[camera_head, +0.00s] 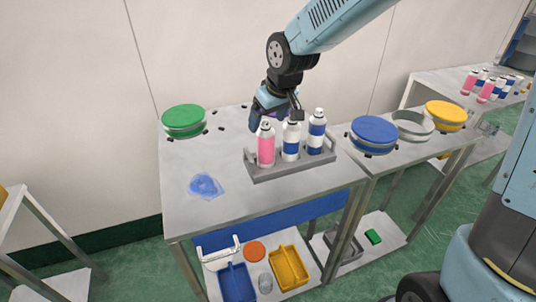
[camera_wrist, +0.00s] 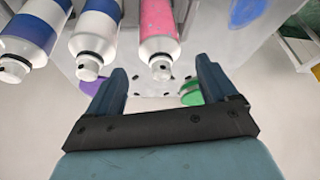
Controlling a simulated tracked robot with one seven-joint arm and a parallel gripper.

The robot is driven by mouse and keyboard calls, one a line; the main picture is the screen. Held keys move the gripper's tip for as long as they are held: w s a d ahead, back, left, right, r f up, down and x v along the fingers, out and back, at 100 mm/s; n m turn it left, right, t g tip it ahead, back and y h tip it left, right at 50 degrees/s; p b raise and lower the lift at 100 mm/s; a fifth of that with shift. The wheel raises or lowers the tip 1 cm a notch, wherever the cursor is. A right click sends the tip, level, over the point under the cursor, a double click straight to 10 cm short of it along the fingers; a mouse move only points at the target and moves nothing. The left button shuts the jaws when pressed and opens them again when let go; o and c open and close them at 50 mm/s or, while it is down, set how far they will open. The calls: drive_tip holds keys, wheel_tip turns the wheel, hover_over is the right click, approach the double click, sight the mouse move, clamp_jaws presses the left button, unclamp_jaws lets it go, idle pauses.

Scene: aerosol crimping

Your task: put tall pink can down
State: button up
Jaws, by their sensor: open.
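The tall pink can (camera_head: 266,146) stands upright in the left place of a grey rack (camera_head: 290,171) on the table. In the wrist view the pink can (camera_wrist: 159,25), with its white top and nozzle, lies ahead of and between my fingers, apart from them. My gripper (camera_head: 275,116) is behind the rack, close to the can tops; in the wrist view my gripper (camera_wrist: 161,68) is open and empty. Two blue-and-white cans, a middle one (camera_head: 291,143) and a right one (camera_head: 316,134), stand beside the pink can. The can bottoms are hidden by the rack.
A green round container (camera_head: 183,119) stands back left, a blue one (camera_head: 374,134) and a yellow one (camera_head: 446,114) to the right. A crumpled blue cloth (camera_head: 206,186) lies front left. A purple thing (camera_wrist: 91,87) partly shows behind my left finger. The table's left middle is mostly clear.

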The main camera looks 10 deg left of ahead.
sight(264, 129)
drive_tip(key=shift+x, duration=2.55)
clamp_jaws()
